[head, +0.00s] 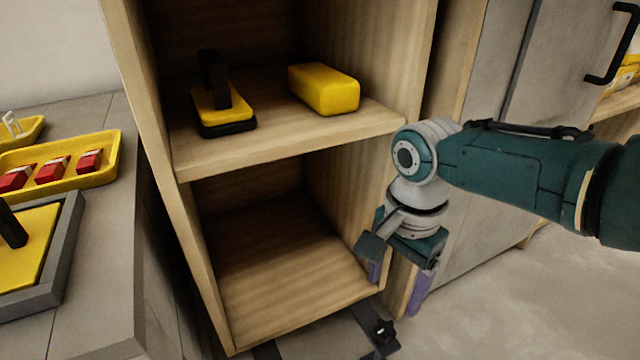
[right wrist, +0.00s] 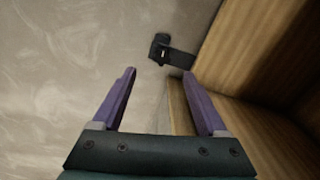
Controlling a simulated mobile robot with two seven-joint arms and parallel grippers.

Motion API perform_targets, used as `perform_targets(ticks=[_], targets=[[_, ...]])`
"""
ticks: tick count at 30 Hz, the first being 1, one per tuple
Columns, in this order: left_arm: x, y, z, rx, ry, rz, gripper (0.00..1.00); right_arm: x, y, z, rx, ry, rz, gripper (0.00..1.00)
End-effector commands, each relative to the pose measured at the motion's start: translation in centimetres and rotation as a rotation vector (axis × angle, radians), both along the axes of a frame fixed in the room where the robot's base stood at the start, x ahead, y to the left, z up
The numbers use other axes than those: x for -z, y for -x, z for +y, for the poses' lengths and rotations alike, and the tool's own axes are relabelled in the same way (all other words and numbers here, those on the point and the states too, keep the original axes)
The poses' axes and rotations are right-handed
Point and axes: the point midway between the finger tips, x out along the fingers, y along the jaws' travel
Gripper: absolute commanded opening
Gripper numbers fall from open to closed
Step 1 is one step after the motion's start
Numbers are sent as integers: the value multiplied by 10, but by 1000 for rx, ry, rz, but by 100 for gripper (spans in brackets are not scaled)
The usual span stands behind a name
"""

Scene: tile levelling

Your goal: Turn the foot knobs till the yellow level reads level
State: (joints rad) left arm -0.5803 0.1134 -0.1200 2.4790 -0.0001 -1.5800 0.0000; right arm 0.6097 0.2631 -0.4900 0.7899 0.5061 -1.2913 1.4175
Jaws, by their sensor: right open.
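A wooden shelf unit (head: 290,140) stands in the middle of the head view. At its front right lower corner a small black foot knob (head: 383,331) sits on a dark bracket near the floor. It also shows in the right wrist view (right wrist: 160,48), just beyond and between the fingertips, apart from them. My right gripper (head: 396,288) is open and empty, pointing down beside the unit's lower right corner, above the knob. A yellow block (head: 325,88) lies on the upper shelf; I cannot tell whether it is the level, and no reading shows. My left gripper is out of view.
A yellow float with a black handle (head: 220,100) lies on the upper shelf. The lower compartment is empty. A grey counter at left holds a yellow tray (head: 110,172) with red pieces. A grey cabinet (head: 500,190) stands at right; the floor before it is clear.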

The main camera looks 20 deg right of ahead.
Motion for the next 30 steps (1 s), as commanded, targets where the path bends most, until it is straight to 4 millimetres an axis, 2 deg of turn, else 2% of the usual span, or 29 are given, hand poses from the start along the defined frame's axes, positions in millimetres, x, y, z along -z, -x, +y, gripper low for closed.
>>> perform_targets(ticks=[1,3,14,30], targets=[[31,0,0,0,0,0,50,29,-3,-4,30,4,0,76],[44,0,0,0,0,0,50,40,-6,-8,67,6,2,76],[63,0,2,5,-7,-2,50,57,-8,-14,115,12,6,76],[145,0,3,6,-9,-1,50,140,-9,-14,113,12,5,76]])
